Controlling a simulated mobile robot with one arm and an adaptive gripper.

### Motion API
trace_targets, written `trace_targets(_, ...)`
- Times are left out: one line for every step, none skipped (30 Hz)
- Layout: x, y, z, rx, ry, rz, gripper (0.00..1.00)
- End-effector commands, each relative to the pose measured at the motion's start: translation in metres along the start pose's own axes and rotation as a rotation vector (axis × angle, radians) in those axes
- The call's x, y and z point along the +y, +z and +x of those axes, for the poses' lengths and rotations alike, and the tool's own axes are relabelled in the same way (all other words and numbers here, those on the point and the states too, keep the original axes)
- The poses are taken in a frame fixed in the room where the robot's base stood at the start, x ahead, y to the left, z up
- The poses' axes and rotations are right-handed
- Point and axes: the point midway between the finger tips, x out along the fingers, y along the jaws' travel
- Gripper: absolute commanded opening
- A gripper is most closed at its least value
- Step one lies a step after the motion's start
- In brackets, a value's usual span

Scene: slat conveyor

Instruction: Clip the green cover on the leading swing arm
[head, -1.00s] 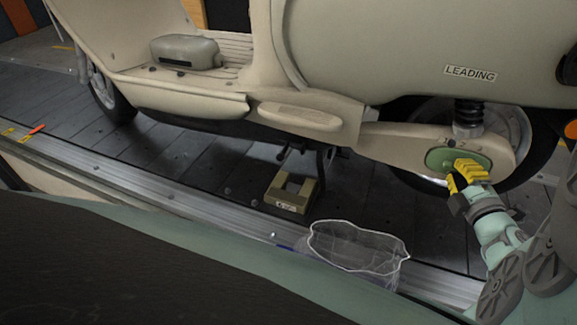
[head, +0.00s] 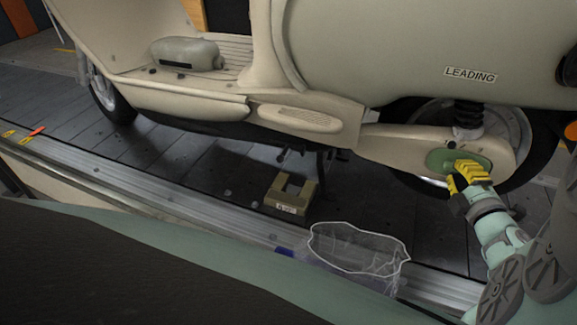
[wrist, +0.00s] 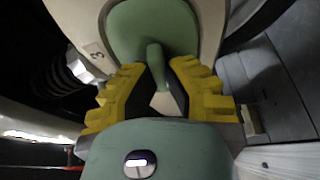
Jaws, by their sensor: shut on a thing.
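The green cover (head: 440,161) is an oval piece at the rear end of the beige swing arm (head: 388,148) of the scooter labelled LEADING. In the wrist view the green cover (wrist: 130,28) lies against the swing arm's face, with a raised green grip tab (wrist: 155,62) pointing towards me. My gripper (head: 468,176) has yellow fingers; in the wrist view my gripper (wrist: 160,90) is shut on the tab. Whether the cover is fully seated cannot be told; the fingers hide its near part.
The scooter body (head: 410,50) stands on the dark slat conveyor (head: 150,170). A shock absorber (head: 468,115) is just above the cover.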

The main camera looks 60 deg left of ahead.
Motion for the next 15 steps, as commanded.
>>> trace_targets(0.0004,-0.0004,0.0008,0.001,0.001,0.000,0.16)
trace_targets(0.0003,-0.0005,0.0008,0.001,0.001,0.000,0.19)
trace_targets(0.0003,-0.0005,0.0007,0.001,0.001,0.000,0.23)
trace_targets(0.0003,-0.0004,0.0007,0.001,0.000,0.000,0.26)
trace_targets(0.0002,-0.0004,0.0007,0.001,0.000,0.000,0.29)
trace_targets(0.0002,-0.0004,0.0006,0.001,0.000,0.000,0.33)
trace_targets(0.0001,-0.0004,0.0006,0.001,0.000,0.000,0.36)
trace_targets(0.0001,-0.0004,0.0006,0.001,0.000,0.000,0.39)
trace_targets(0.0001,-0.0004,0.0005,0.001,0.000,0.000,0.42)
trace_targets(0.0000,-0.0003,0.0004,0.001,0.000,0.000,0.42)
trace_targets(0.0000,-0.0003,0.0004,0.001,0.000,0.000,0.42)
trace_targets(0.0000,-0.0003,0.0004,0.001,0.000,0.000,0.42)
trace_targets(0.0000,-0.0003,0.0004,0.000,0.000,0.000,0.42)
trace_targets(0.0000,-0.0002,0.0004,0.000,0.000,0.000,0.42)
trace_targets(0.0000,-0.0002,0.0002,0.000,0.000,0.000,0.42)
